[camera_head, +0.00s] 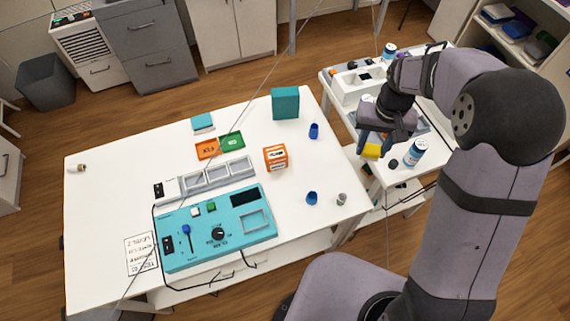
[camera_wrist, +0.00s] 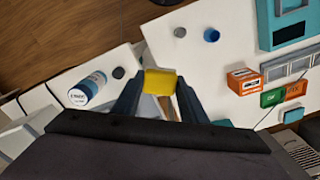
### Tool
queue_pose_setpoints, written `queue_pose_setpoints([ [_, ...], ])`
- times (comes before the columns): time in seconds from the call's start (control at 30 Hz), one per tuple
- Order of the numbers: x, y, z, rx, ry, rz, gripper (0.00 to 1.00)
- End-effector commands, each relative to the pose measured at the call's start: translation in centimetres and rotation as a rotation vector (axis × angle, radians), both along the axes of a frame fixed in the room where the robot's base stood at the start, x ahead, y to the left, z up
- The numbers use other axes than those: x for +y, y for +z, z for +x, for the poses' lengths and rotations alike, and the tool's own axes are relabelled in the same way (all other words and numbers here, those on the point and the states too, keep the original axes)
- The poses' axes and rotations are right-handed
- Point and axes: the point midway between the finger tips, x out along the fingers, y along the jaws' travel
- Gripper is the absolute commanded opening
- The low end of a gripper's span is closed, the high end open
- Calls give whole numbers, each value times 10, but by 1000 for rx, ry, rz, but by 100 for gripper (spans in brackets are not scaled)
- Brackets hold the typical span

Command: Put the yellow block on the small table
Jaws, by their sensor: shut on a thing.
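The yellow block (camera_head: 371,151) is between the fingers of my gripper (camera_head: 376,145), which is shut on it. In the head view they are at the left edge of the small table (camera_head: 420,179), near the gap beside the large table. The wrist view shows the yellow block (camera_wrist: 160,82) between the two dark fingertips (camera_wrist: 157,88), with wooden floor visible just below it. I cannot tell how high the block is. The small table is at the right, partly hidden by my arm.
A white bin (camera_head: 350,88) is farther back. The large white table (camera_head: 330,170) holds a teal panel (camera_head: 215,230), an orange box (camera_head: 275,157) and blue cups (camera_head: 312,198).

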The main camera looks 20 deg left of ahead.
Motion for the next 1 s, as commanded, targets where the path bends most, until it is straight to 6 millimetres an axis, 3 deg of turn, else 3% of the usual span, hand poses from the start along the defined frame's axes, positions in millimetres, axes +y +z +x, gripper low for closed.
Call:
queue_pose_setpoints([
  [0.03,29,-16,-1,-1,53,0,17],
  [0.2,109,-35,-14,-1,187,1,17],
  [0.5,230,-62,-71,-1,397,1,17],
  [0.7,277,-71,-108,-1,486,1,17],
  [1.0,298,-74,-130,0,531,0,17],
])
